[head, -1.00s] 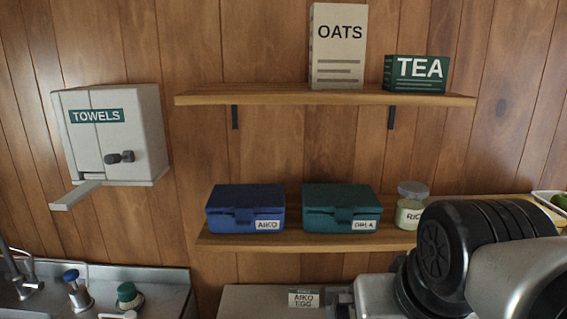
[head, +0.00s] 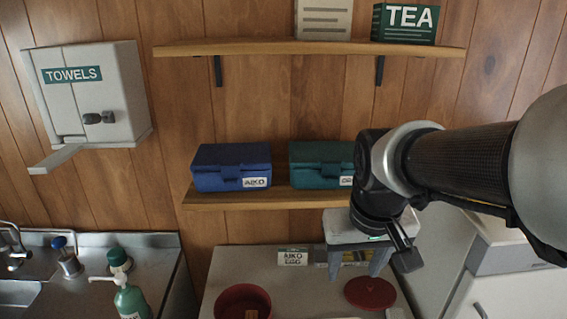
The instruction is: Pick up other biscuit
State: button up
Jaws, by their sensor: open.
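My gripper (head: 354,273) is open above the back right of the counter, its two grey fingers pointing down and apart. I see nothing held between them. A red round tin or bowl (head: 232,291) stands on the counter to the left of my gripper, cut by the bottom edge of the picture. A red round lid (head: 369,293) lies on the counter just below my gripper in the picture. No biscuit is clearly seen.
A card reading AIKO EGG (head: 292,258) is at the counter's back. Blue (head: 230,165) and teal (head: 318,163) lunch boxes stand on the lower shelf (head: 222,200). A green bottle (head: 132,301) stands by the sink at left. A pale cabinet is at right.

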jog(key=w+f+g, duration=0.1)
jog(key=w+f, duration=0.1)
jog(key=f, duration=0.6)
jog(key=w+f+g+b, duration=0.1)
jog(key=w+f, duration=0.1)
jog(key=f, duration=0.6)
jog(key=w+f+g+b, duration=0.1)
jog(key=w+f, duration=0.1)
jog(key=f, duration=0.7)
jog(key=shift+w+d, duration=0.1)
jog(key=shift+w, duration=0.05)
jog(key=shift+f, duration=0.55)
jog(key=f, duration=0.4)
jog(key=shift+s+a+f, duration=0.15)
jog(key=shift+s+a, duration=0.25)
jog(key=shift+f, duration=0.45)
jog(key=c, duration=1.1)
jog(key=shift+r, duration=0.1)
